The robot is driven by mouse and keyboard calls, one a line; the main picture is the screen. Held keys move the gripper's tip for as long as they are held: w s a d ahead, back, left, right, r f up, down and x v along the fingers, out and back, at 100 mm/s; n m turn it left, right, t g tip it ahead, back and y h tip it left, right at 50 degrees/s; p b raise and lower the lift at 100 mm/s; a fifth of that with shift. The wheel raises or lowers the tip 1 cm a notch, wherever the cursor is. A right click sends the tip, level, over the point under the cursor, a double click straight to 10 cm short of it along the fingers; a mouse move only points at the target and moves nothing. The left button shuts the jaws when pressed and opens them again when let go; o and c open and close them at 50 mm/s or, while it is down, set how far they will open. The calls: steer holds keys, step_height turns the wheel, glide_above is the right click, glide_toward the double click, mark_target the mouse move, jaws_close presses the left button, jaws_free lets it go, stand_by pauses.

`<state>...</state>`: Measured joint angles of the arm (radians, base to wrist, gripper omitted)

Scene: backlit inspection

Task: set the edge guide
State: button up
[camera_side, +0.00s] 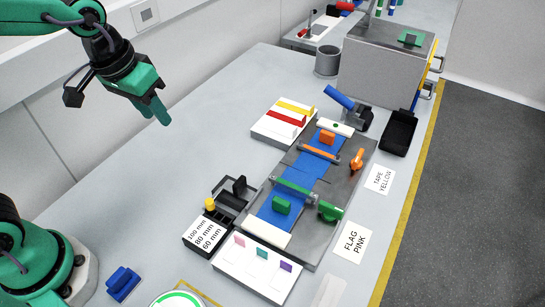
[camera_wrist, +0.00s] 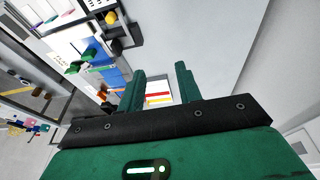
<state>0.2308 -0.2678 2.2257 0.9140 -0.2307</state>
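The edge guide appears to be the dark slide unit (camera_side: 228,200) at the near left of the inspection bed, with an upright black tab (camera_side: 239,186) and a yellow knob (camera_side: 210,204). Its front block (camera_side: 205,233) reads 100, 80 and 60 mm. I cannot tell which mark it sits at. The yellow knob also shows in the wrist view (camera_wrist: 111,17). My gripper (camera_side: 156,113) is open and empty, high above the table's left side, well apart from the guide. Its two fingers stand apart in the wrist view (camera_wrist: 160,86).
Blue film (camera_side: 275,216) runs along the bed under a green bar (camera_side: 296,192) and an orange-ended bar (camera_side: 319,152). A tape tray (camera_side: 262,130) and flag tray (camera_side: 232,270) flank it. Cards read TAPE YELLOW (camera_side: 379,180) and FLAG PINK (camera_side: 351,242).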

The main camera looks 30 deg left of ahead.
steer(key=w+d+f+g, duration=0.2)
steer(key=w+d+f, duration=0.25)
steer(key=d, duration=0.25)
steer(key=g, duration=0.1)
glide_above(239, 180)
steer(key=shift+y, duration=0.3)
step_height(239, 180, down, 6)
steer(key=shift+d+f, duration=0.1)
steer(key=shift+f, duration=0.05)
steer(key=shift+f, duration=3.9)
jaws_close()
